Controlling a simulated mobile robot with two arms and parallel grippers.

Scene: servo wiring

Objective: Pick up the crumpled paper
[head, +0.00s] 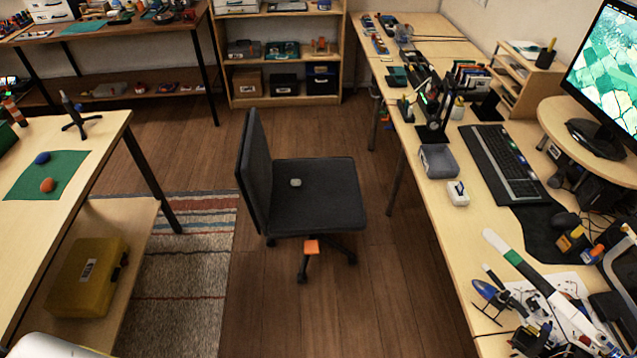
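A small pale, rounded lump (296,183) lies on the dark seat of the office chair (325,205). It may be the crumpled paper, but it is too small to tell for sure. The chair stands on the wooden floor between two tables, with its backrest to the left. Neither of my grippers shows in the head view.
A desk (462,235) on the right holds a keyboard (500,165), a monitor, a grey bin and a small white box (458,193). A table (105,150) with a green mat stands left, a yellow case (85,278) below. Floor is clear before the chair.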

